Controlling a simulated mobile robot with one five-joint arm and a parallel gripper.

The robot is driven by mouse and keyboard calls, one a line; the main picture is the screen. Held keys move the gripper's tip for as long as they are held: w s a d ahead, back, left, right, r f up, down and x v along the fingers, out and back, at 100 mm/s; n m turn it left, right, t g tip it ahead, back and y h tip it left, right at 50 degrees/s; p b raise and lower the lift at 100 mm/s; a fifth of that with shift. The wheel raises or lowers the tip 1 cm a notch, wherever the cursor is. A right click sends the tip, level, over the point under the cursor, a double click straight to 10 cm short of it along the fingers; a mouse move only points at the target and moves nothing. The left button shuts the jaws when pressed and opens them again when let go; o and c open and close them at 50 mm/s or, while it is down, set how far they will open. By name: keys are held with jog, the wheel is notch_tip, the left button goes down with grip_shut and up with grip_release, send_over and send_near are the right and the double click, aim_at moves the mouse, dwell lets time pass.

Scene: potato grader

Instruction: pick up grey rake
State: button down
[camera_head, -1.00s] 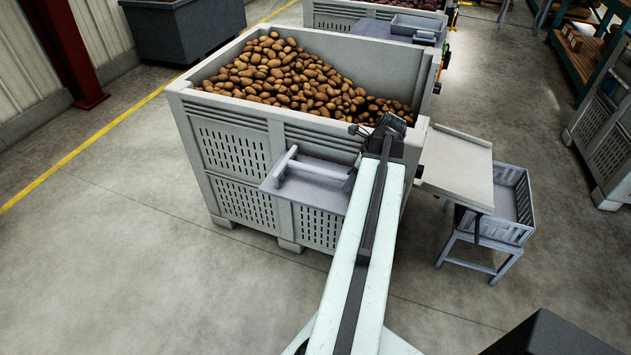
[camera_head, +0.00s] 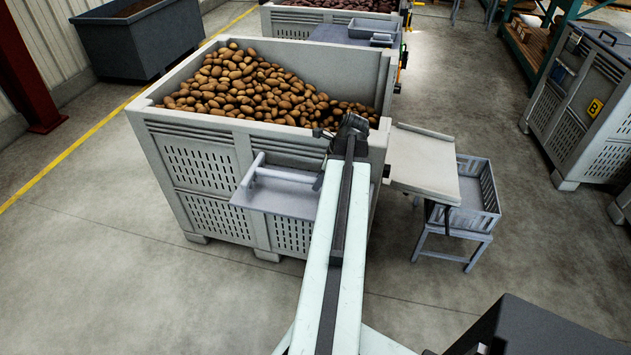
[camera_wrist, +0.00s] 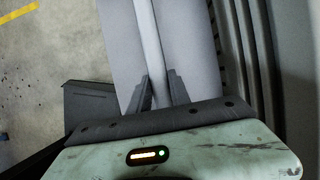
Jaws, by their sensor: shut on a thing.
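The grey rake (camera_head: 280,199) is a flat grey plate with a raised bar handle, in front of the near wall of the potato bin in the head view. In the wrist view its plate (camera_wrist: 188,50) and pale bar (camera_wrist: 147,42) run up the picture. My gripper (camera_wrist: 161,84) has its two dark fingers shut on the bar, one on each side. In the head view my arm covers the rake's right end and the gripper's grasp. Whether the rake touches the bin wall I cannot tell.
The large grey bin (camera_head: 160,122) full of potatoes stands just behind the rake. A sloped tray (camera_head: 424,162) and a slatted crate on a stand (camera_head: 478,205) are to its right. A slotted bin (camera_head: 572,110) stands at far right. The floor at left is clear.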

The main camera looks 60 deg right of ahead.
jog(key=shift+p+v, duration=0.7)
jog(key=shift+v, duration=0.5)
jog(key=s+d+r+p, duration=0.1)
jog(key=s+d, duration=0.1)
jog(key=s, duration=1.3)
jog(key=shift+d, duration=0.35)
